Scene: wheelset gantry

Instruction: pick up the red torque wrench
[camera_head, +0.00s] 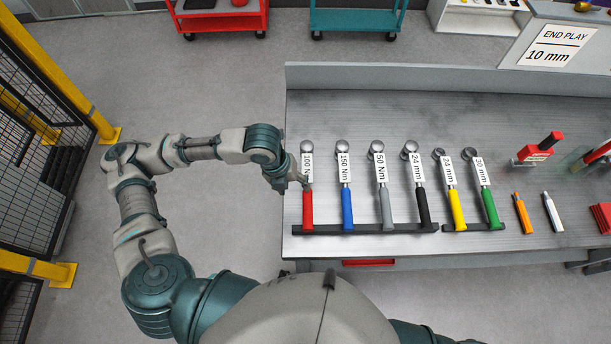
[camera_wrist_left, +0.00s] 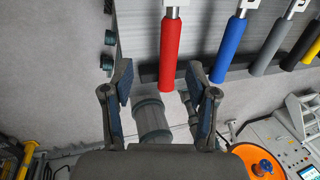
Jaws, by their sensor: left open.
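My left gripper (camera_head: 300,183) is over the bench's left edge, at the upper part of the red handle. In the left wrist view my left gripper (camera_wrist_left: 166,82) is open, and the red handle (camera_wrist_left: 168,50) shows between and beyond its fingertips. I see no contact. My right gripper is out of view.
A blue wrench (camera_head: 347,208) lies right beside the red one, then grey (camera_head: 386,208), black, yellow and green ones. A dark rack bar (camera_head: 365,229) runs under the handle ends. Orange and white markers lie farther right. A yellow-posted fence (camera_head: 60,80) stands at left.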

